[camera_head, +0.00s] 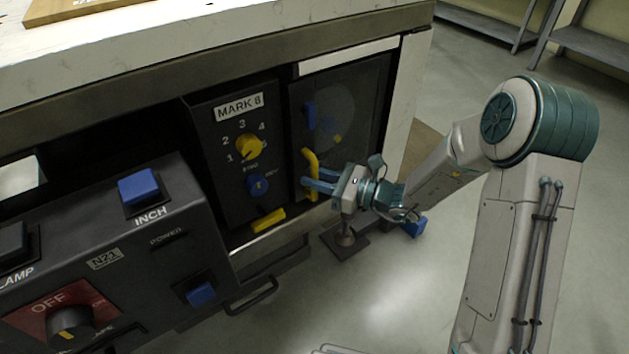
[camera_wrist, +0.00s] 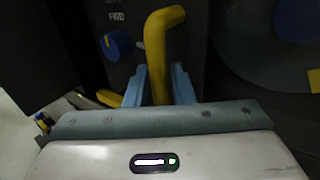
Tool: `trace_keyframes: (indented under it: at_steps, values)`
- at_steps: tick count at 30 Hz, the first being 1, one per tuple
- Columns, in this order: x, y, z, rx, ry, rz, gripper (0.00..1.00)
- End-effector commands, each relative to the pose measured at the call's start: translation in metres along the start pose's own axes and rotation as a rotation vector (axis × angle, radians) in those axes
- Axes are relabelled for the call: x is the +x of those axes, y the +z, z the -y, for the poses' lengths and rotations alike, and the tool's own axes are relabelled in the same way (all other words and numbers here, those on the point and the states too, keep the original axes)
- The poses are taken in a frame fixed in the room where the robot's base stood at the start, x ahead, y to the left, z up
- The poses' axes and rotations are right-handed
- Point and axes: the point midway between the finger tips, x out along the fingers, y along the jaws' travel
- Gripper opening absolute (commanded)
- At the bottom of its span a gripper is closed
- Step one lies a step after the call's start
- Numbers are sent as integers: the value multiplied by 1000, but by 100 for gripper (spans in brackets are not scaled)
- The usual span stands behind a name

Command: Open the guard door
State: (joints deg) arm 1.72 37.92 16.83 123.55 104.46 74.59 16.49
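The guard door (camera_head: 365,90) is a dark panel with a round window, at the right end of the machine front. It looks closed, level with the panel beside it. Its yellow handle (camera_head: 309,158) is an upright bar near the door's left edge, and it also shows in the wrist view (camera_wrist: 157,40). My gripper (camera_head: 314,186) reaches the handle's lower part from the right. In the wrist view its two blue fingers (camera_wrist: 159,88) stand one on each side of the bar, close against it. The exact contact is hidden.
Left of the door is the MARK 8 panel (camera_head: 213,160) with a yellow knob (camera_head: 249,148) and a blue knob (camera_head: 259,185). A control console (camera_head: 150,260) juts out at the front left. The worktop (camera_head: 200,40) overhangs above. Open floor (camera_head: 400,300) lies at the right.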

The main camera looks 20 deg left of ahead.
Motion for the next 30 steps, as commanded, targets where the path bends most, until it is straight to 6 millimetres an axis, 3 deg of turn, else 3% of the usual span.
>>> trace_keyframes:
  at_steps: [10, 12, 13, 23, 30]
  values:
    - [4, 1, 0, -1, 0, 0, 22]
    - [4, 1, 0, -1, 0, 0, 2]
    - [4, 1, 0, -1, 0, 0, 0]
    - [-3, 2, -1, -1, 20, -1, 0]
    - [-28, 4, -9, 0, 126, -1, 0]
